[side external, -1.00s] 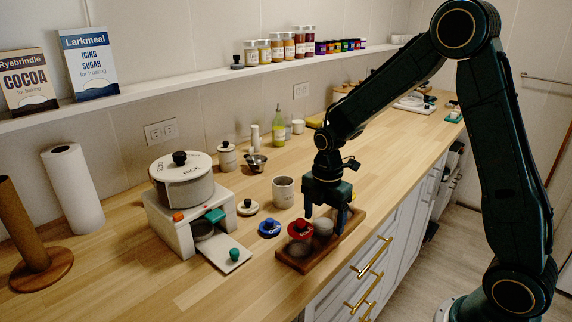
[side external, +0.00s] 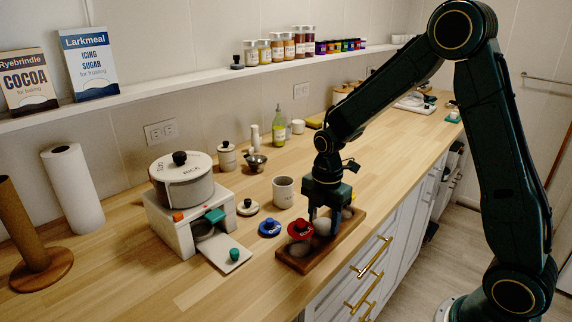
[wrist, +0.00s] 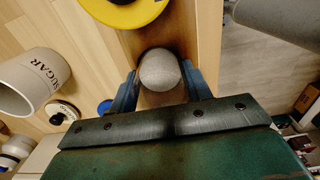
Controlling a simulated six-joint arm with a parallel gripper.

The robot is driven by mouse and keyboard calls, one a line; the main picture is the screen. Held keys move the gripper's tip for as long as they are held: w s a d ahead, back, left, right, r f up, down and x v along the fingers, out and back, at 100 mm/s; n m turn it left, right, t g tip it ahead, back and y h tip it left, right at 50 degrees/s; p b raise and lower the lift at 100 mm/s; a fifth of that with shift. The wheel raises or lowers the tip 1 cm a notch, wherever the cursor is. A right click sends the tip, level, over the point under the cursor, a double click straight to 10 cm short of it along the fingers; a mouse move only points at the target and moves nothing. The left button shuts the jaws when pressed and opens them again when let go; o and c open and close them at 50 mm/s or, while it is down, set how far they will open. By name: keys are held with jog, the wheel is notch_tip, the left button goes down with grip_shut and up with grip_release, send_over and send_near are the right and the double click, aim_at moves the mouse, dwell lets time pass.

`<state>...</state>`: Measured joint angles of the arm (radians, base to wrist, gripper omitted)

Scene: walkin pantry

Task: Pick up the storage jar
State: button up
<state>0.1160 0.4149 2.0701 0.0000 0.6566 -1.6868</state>
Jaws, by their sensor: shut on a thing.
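A pale grey, round-topped storage jar (side external: 321,226) stands in the wooden tray (side external: 291,262) near the counter's front edge, between a red-lidded jar (side external: 300,230) and a yellow-lidded one (side external: 347,212). My gripper (side external: 324,229) points down over the tray, its blue fingers shut on the grey jar. In the wrist view the jar (wrist: 160,70) sits between both fingers, and the yellow lid (wrist: 122,12) is just beyond it. The jar's lower part is partly hidden; I cannot tell if it is clear of the tray.
A grey-white sugar canister (side external: 283,192), a blue lid (side external: 270,228) and a cream lid (side external: 247,207) are left of the tray. A white stove-like stand (side external: 183,235) with a pot (side external: 184,185) is further left.

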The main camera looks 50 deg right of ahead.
jog(key=shift+r, duration=0.1)
notch_tip(320, 180, up, 20)
dwell(0.8)
dwell(0.5)
jog(key=w+d+f, duration=0.1)
jog(key=w+f, duration=0.5)
jog(key=w, duration=0.3)
jog(key=w+d+f, duration=0.2)
jog(key=w+f, duration=0.4)
jog(key=w, duration=0.4)
jog(key=shift+d+f, duration=0.25)
jog(key=shift+t, duration=0.4)
